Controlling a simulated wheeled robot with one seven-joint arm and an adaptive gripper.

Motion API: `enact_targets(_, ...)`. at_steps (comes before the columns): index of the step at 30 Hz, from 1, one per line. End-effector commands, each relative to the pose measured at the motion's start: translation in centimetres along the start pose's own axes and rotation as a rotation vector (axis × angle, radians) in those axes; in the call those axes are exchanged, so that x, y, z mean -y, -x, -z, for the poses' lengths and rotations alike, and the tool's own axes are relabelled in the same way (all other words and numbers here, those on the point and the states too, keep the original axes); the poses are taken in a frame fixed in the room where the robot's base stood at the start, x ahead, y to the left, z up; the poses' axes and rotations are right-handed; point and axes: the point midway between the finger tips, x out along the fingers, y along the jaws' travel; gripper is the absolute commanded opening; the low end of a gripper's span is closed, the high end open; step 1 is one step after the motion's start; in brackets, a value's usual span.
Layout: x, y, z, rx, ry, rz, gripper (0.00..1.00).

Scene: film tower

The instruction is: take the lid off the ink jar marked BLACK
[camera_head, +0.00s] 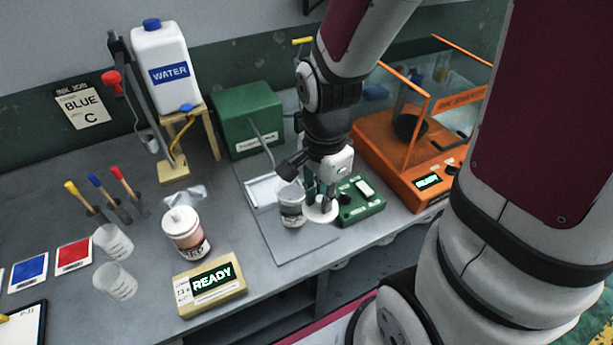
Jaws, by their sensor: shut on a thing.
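My gripper (322,200) points down over the grey mat and is shut on a round white lid (317,214). The lid is just right of a small pale jar (291,208) with a grey band; it overlaps or sits very close to the jar in this view, and I cannot tell whether they touch. The jar stands upright, and its label is too small to read. Its top is partly hidden by my wrist.
A green device (361,202) stands close right of my gripper. An orange glass-walled balance (392,160) is further right. A READY display (210,288) and two clear cups (115,281) are at the front left. A green box (247,120) and WATER container (165,70) stand behind.

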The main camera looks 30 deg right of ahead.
Motion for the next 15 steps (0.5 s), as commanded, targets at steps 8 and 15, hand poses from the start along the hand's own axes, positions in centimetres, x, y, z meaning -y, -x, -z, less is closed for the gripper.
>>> enact_targets(8, -2.8, 0.6, -0.2, 0.001, 0.001, -0.005, 0.00)
enact_targets(15, -4.4, 0.7, -0.2, 0.001, 0.002, -0.004, 0.00)
